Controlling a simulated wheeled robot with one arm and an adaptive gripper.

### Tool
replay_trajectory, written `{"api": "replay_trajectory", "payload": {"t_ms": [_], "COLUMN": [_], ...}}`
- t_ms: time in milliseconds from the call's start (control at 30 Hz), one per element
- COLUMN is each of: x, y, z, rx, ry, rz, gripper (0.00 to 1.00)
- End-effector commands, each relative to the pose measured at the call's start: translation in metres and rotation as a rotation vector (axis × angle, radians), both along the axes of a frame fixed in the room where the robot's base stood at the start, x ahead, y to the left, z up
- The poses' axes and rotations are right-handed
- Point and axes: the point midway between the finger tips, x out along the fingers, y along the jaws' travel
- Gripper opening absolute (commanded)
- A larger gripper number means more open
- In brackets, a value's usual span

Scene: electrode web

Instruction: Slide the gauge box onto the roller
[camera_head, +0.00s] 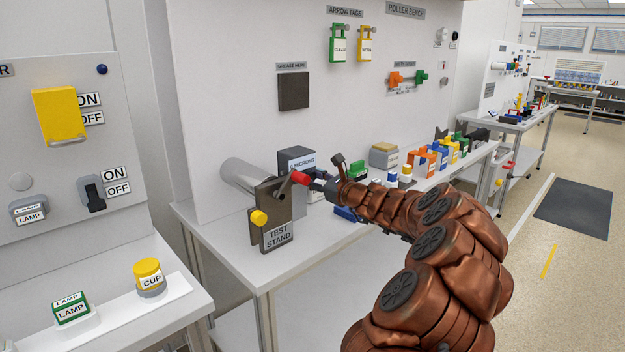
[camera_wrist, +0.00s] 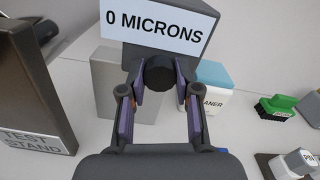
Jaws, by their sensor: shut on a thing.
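The gauge box (camera_head: 297,157) is dark grey with a white display at the top; in the wrist view (camera_wrist: 160,22) it reads "0 MICRONS". My gripper (camera_wrist: 160,80) is shut on the dark round knob (camera_wrist: 160,71) on the box's near face. In the head view my gripper (camera_head: 319,182) is partly hidden beside a red knob (camera_head: 300,178). The roller (camera_head: 240,174) is a pale grey cylinder lying level at the dark test stand (camera_head: 277,232), left of the box. Whether box and roller touch is hidden.
A yellow knob (camera_head: 259,217) sticks out from the stand. In the wrist view a grey block (camera_wrist: 112,75) and a blue-capped cleaner bottle (camera_wrist: 212,80) stand behind the gripper. Several coloured items line the bench at right. The bench front (camera_head: 235,255) left of the stand is clear.

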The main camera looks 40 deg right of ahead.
Motion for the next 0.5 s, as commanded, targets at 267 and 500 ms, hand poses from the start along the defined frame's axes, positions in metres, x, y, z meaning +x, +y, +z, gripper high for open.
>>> {"api": "replay_trajectory", "payload": {"t_ms": [267, 500], "x": [0.000, 0.000], "y": [0.003, 0.027], "z": [0.000, 0.001], "rx": [0.001, 0.000], "ry": [-0.002, -0.005], "rz": [0.001, 0.000], "gripper": [0.00, 0.00]}}
